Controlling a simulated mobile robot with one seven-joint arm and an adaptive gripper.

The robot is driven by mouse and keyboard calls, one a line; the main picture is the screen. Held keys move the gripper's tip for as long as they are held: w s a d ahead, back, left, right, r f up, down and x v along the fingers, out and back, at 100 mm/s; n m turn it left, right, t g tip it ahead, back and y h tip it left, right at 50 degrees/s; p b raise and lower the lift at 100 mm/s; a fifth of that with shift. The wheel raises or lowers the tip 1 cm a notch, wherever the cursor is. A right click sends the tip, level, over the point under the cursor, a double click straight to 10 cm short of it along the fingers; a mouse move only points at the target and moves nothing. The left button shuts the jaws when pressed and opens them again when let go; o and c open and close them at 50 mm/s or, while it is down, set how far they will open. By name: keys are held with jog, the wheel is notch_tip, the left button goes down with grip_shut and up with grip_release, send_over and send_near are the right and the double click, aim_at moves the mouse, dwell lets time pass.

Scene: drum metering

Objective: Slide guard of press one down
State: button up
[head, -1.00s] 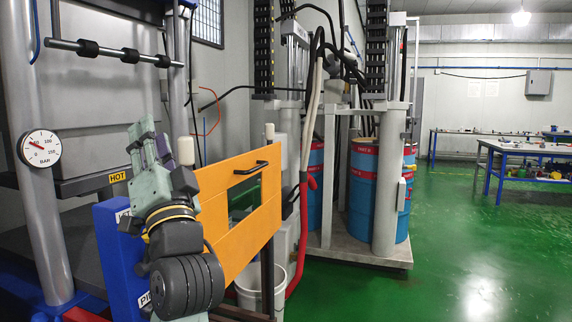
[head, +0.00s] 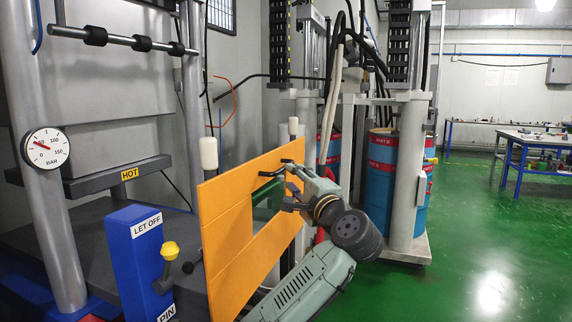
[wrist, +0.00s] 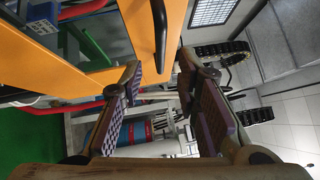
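The guard of the press is an orange panel (head: 228,225) with a window and a black bar handle (head: 268,170) near its top. The panel stands upright in front of the press's right side. My gripper (head: 287,180) is at the right end of the handle in the head view. In the wrist view the handle (wrist: 160,30) lies just ahead of the fingertips, between their lines. My gripper also shows there (wrist: 160,70), with its two fingers spread apart and nothing held. I cannot tell whether a finger touches the handle.
A blue box (head: 135,255) marked LET OFF, with a yellow-knobbed lever (head: 168,252), stands left of the guard. A pressure gauge (head: 45,149) is on the left column. Blue and red drums (head: 383,160) stand behind my arm. Green floor on the right is open.

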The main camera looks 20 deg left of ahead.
jog(key=p+x, duration=0.2)
jog(key=x, duration=0.5)
jog(key=shift+w+a, duration=0.1)
jog(key=shift+c, duration=0.5)
grip_shut()
